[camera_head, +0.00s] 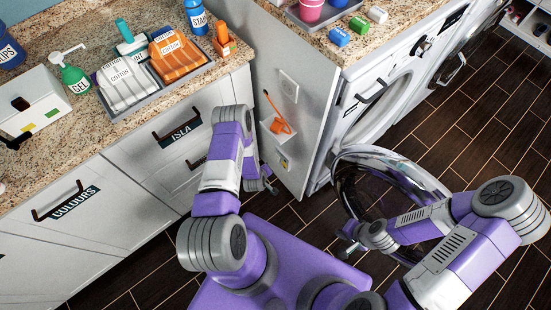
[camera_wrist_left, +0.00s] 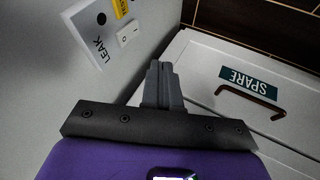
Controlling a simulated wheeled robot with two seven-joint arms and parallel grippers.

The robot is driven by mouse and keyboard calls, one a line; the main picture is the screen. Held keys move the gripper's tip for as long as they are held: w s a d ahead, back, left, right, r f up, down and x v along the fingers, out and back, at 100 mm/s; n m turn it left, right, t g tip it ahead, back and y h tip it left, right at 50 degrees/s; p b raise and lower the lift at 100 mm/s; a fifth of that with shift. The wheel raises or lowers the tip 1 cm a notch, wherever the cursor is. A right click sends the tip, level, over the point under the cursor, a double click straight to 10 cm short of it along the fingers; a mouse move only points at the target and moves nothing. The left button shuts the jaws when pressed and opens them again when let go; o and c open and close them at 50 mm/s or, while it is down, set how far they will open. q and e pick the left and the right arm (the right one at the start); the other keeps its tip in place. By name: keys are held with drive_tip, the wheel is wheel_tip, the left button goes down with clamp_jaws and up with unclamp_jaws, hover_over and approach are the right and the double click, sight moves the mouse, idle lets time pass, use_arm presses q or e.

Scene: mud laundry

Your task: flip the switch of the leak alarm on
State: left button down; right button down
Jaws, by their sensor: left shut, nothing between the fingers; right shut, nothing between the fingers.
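The leak alarm (camera_wrist_left: 112,30) is a pale panel marked LEAK in the left wrist view, at the upper left. It has a white rocker switch (camera_wrist_left: 129,33), a dark round spot and a yellow label. I cannot tell which way the rocker is tipped. My left gripper (camera_wrist_left: 160,68) is shut and empty, just right of and below the switch in that view, apart from it. My right gripper (camera_head: 350,247) is shut and empty near the washer door.
The SPARE drawer (camera_wrist_left: 225,95) with its brown handle (camera_wrist_left: 250,102) is close right of my left gripper. A white side panel (camera_head: 278,75) carries an orange item (camera_head: 281,122) in a holder. The open round washer door (camera_head: 385,165) is beside my right arm.

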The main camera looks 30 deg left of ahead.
sight(277, 158)
use_arm(q)
drive_tip(key=shift+s+r, duration=0.1)
drive_tip(key=shift+s, duration=0.05)
drive_tip(key=w+f+b, duration=0.6)
drive_tip(key=w+f, duration=0.2)
drive_tip(key=w, duration=0.1)
drive_tip(key=shift+w+f, duration=0.15)
drive_tip(key=shift+f, duration=0.2)
